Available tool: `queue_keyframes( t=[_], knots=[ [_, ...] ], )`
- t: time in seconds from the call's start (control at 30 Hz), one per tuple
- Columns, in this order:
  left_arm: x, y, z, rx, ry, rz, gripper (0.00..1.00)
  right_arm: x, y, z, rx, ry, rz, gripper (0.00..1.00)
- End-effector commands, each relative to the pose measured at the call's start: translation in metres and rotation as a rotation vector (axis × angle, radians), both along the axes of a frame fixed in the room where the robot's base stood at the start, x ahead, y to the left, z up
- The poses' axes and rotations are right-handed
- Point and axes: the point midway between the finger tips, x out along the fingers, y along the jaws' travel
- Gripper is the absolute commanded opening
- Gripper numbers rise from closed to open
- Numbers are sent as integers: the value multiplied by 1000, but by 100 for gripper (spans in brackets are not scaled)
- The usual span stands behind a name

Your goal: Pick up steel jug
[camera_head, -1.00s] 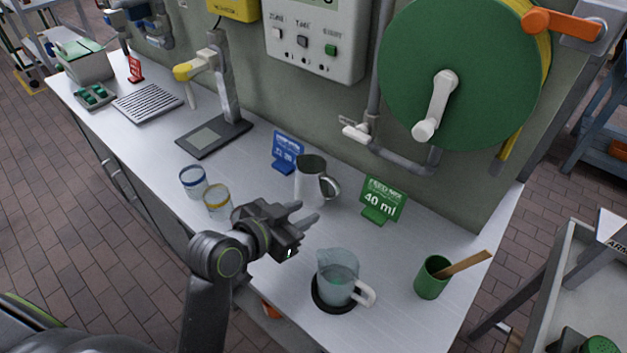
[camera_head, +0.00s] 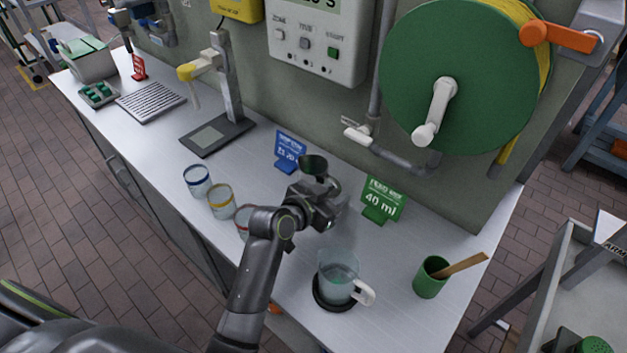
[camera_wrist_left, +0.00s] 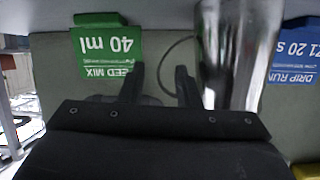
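The steel jug (camera_head: 313,165) stands on the bench, with only its dark open top and rim clear of my gripper in the head view. In the left wrist view its shiny body (camera_wrist_left: 232,60) is just right of the fingers, and its thin curved handle (camera_wrist_left: 168,54) reaches toward the gap between them. My left gripper (camera_head: 330,200) is at the jug's handle side. In the left wrist view the gripper (camera_wrist_left: 160,78) has its two fingers apart. Whether they touch the handle is unclear. My right gripper is not in view.
A clear measuring jug (camera_head: 338,275) sits on a black disc in front. A green cup (camera_head: 431,278) with a wooden stick is to its right. Green (camera_head: 381,201) and blue (camera_head: 289,151) signs flank the steel jug. Glass jars (camera_head: 221,201) stand left of my arm.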

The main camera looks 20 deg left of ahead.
Motion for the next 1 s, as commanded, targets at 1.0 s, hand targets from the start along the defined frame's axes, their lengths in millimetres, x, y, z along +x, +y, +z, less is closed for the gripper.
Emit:
queue_keyframes(
  t=[1.0],
  knots=[
    [16,-7,-7,-1,-2,1,0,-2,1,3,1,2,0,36]
  ],
)
